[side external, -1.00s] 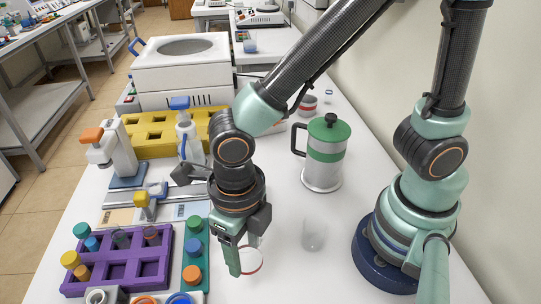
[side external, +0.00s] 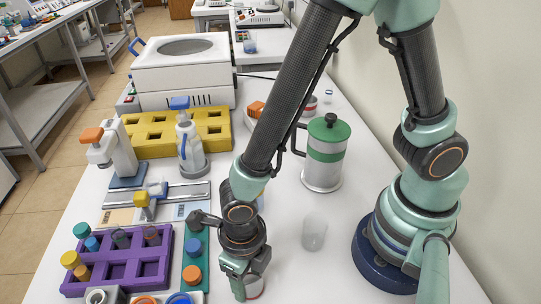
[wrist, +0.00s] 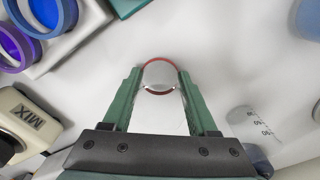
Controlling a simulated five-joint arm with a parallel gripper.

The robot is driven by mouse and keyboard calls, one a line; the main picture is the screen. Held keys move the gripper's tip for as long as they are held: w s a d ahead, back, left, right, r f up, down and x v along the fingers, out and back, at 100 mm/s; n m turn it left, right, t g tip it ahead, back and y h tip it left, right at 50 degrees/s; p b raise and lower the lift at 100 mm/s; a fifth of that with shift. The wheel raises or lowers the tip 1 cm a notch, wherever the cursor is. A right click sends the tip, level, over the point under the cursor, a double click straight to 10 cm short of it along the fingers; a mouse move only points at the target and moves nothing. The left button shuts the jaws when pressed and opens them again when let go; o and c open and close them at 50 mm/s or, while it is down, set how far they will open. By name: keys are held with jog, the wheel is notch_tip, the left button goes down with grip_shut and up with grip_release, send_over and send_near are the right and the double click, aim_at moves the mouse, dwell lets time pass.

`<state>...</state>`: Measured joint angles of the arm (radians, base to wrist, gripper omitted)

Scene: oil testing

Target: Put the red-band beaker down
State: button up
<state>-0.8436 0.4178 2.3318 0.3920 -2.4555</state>
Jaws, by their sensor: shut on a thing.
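The red-band beaker (wrist: 160,77) is between the two green fingers of my gripper (wrist: 159,95) in the wrist view, with its red ring and pale inside seen from above. My gripper is shut on it. In the side external view the red-band beaker (side external: 254,287) shows partly beside the fingers of my gripper (side external: 246,286), low over the white bench (side external: 315,275). My gripper hides part of it, and I cannot tell whether its base touches the bench.
A clear beaker (side external: 314,233) stands to the right, also in the wrist view (wrist: 250,122). A green-lidded press pot (side external: 325,155) stands behind it. A purple rack (side external: 120,262) and a green rack (side external: 194,258) with coloured caps lie to the left. Bare bench lies between.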

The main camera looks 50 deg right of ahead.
jog(key=shift+f, duration=0.15)
jog(key=o, duration=1.4)
jog(key=shift+c, duration=0.2)
notch_tip(320, 180, up, 12)
jog(key=w+d+r+n+t, duration=0.2)
jog(key=w+d+r+n, duration=0.2)
jog(key=d+n, duration=0.7)
jog(key=w+d+r+n+t, duration=0.3)
jog(key=d+r+n, duration=0.5)
jog(key=n, duration=1.5)
jog(key=shift+w+d+r+t, duration=0.35)
jog(key=shift+w+d, duration=0.3)
jog(key=shift+d, duration=1.2)
